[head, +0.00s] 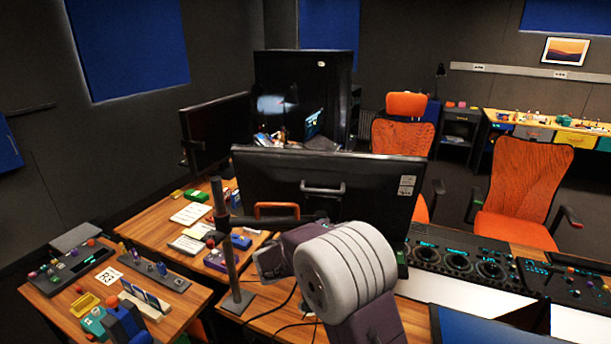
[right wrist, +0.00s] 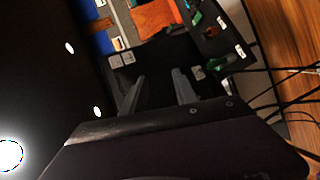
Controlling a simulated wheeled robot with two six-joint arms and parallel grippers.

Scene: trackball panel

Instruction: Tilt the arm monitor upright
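The arm monitor (head: 290,170) stands in the middle of the head view with its black back towards me; its wide top edge is in clear view. A silver handle (head: 323,187) sits on its back and a white label at its right. A grey pole (head: 222,230) with a dark cross arm (head: 262,223) stands at its lower left. My right arm covers its lower part, and its gripper is not clearly seen there. In the right wrist view my right gripper (right wrist: 159,92) has its fingers apart with nothing clearly between them, before a dark surface. My left gripper is not in view.
A second dark monitor (head: 215,135) stands behind to the left. Wooden desks with small boxes and control panels lie at left. A console with dials (head: 460,262) lies at right, with orange chairs (head: 522,190) behind it. Cables hang below the pole.

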